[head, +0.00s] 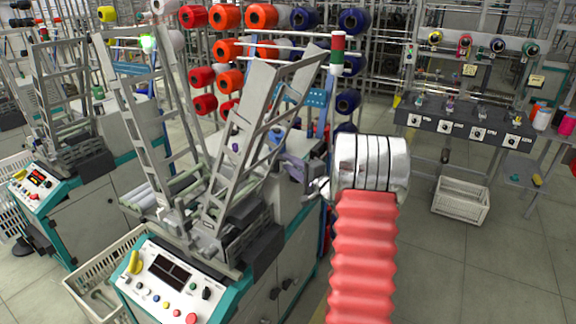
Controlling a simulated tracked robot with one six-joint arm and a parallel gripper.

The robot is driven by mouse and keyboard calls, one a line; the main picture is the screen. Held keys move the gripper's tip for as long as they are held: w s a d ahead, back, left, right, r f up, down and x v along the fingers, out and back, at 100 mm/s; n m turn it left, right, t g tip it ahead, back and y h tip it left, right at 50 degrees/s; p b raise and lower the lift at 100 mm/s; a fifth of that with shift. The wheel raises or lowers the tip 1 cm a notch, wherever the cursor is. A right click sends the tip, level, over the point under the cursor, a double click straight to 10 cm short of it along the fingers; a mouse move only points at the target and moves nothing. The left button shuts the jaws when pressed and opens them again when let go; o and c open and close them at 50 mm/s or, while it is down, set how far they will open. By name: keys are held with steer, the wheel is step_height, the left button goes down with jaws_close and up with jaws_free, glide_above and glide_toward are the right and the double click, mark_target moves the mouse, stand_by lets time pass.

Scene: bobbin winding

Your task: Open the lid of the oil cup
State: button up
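My arm rises from the bottom as a red ribbed sleeve with a thick silver banded end. A small grey metal part, which looks like my gripper (318,188), juts out to the left of that end, beside the right side of the winding machine (215,205). It is too small and too much covered by the arm to tell whether it is open or shut. I cannot make out the oil cup or its lid; they may be hidden behind my arm or too small to see.
The machine's control panel (168,285) has buttons and a yellow handle. A cream crate (461,200) stands on the floor at the right, below a grey bench (465,130) with dials. A rack of red, orange and blue spools is behind. Tiled floor is clear at lower right.

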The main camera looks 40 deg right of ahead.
steer(key=shift+w, duration=0.25)
steer(key=shift+c, duration=0.5)
jaws_close()
steer(key=shift+f, duration=0.1)
stand_by(0.7)
steer(key=shift+s+d, duration=0.1)
stand_by(0.4)
